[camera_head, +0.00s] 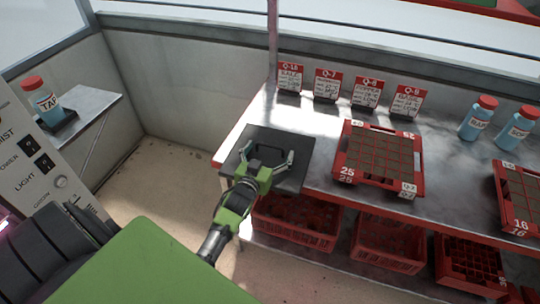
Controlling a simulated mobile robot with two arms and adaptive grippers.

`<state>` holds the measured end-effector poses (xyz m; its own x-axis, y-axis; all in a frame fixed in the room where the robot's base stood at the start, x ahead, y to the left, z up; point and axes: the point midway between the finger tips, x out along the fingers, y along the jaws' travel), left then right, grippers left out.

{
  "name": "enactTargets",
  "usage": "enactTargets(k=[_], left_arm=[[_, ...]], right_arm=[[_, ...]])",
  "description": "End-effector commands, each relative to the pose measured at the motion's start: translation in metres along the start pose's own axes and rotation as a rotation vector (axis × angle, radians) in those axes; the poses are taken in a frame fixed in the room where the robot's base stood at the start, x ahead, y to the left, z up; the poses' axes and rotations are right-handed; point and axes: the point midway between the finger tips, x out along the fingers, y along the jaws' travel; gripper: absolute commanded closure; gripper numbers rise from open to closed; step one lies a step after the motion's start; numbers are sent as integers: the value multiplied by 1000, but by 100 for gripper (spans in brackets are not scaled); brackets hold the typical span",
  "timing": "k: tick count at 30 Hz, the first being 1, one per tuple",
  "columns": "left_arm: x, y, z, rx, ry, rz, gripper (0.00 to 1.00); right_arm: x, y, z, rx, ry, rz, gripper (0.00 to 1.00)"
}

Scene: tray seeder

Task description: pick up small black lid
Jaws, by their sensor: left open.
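My left gripper (269,153) reaches in over the left end of the metal bench, its two fingers spread apart. Below it lies a dark square plate (297,176) on the bench top. A small dark shape, possibly the small black lid (270,154), shows between the fingers; it is too small and dark to tell it apart from the plate or its shadow. Nothing is visibly clamped. I cannot tell whether the fingertips touch the plate. My right gripper is not in view.
A red tray of brown soil cells (340,178) stands right of the plate, with another tray (502,170) at the right edge. Several sign cards (326,85) and two blue bottles (478,118) stand behind. Red crates (295,232) sit below the bench. A TAP bottle (42,102) stands far left.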

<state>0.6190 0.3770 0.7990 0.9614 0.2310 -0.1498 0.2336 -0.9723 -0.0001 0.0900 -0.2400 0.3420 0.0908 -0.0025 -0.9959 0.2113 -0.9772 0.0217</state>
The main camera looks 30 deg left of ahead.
Motion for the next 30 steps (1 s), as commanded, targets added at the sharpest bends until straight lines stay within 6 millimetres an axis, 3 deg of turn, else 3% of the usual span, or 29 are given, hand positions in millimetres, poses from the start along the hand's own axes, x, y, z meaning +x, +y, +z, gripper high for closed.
enactTargets(k=[9,14,15,25,30], left_arm=[[5,0,0,0,-1,1,13],[5,0,0,0,-1,1,55],[4,0,0,0,-1,1,56],[4,0,-2,0,1,1,57],[2,0,-16,0,4,1,57]], right_arm=[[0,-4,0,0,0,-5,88],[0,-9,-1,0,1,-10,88],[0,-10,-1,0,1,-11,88],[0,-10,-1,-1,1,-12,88],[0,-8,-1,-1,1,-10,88]])
